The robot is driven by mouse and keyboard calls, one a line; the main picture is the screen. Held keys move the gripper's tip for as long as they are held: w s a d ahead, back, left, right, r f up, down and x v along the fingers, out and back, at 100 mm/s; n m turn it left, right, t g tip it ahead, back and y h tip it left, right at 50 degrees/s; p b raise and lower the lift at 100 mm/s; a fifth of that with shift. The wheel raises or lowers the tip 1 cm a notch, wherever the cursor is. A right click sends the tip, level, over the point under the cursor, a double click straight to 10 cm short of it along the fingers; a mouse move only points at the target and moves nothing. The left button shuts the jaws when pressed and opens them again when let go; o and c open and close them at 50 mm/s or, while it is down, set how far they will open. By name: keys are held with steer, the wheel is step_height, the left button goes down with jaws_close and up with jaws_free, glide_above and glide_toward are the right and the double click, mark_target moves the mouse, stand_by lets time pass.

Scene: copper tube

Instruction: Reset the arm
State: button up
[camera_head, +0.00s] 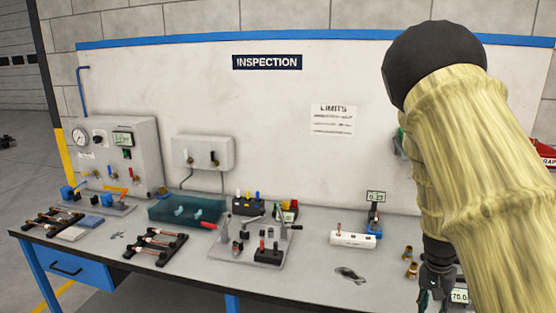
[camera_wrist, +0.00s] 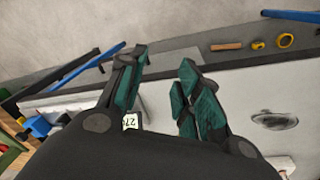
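My gripper (camera_head: 436,283) shows at the lower right of the head view, partly hidden behind my arm's yellowish sleeve. It hangs above or beside the right part of the workbench (camera_head: 300,275); its height there is hard to tell. In the wrist view my gripper (camera_wrist: 165,63) has its two green-padded fingers spread apart, with nothing between them. Copper tubes lie in a dark rack (camera_head: 155,245) at the bench's left front and in another rack (camera_head: 53,219) at the far left, both away from my gripper.
Brass fittings (camera_head: 410,269) stand close beside my gripper. A digital display (camera_head: 459,296) sits just right of it. A white device (camera_head: 352,239), a fixture plate with levers (camera_head: 238,268) and a teal tray (camera_head: 187,211) occupy the bench. Bare bench lies around the dark smear (camera_head: 350,274).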

steer(key=s+a+f+n+h+b, duration=0.1)
steer(key=s+a+f+n, duration=0.15)
steer(key=s+f, duration=0.75)
steer(key=s+a+f+n+b, duration=0.25)
steer(key=s+f, duration=0.35)
steer(key=f, duration=0.7)
steer(key=s+a+f+n+y+b, duration=0.1)
steer(key=s+a+f, duration=0.4)
steer(key=s+a, duration=0.2)
steer(key=s+a+f+n+y, duration=0.1)
steer(key=s+a+f, duration=0.4)
steer(key=s, duration=0.6)
steer(key=shift+s+a+n+t+b, duration=0.15)
steer(key=shift+a+n+t+b, duration=0.2)
steer(key=shift+a+n, duration=0.65)
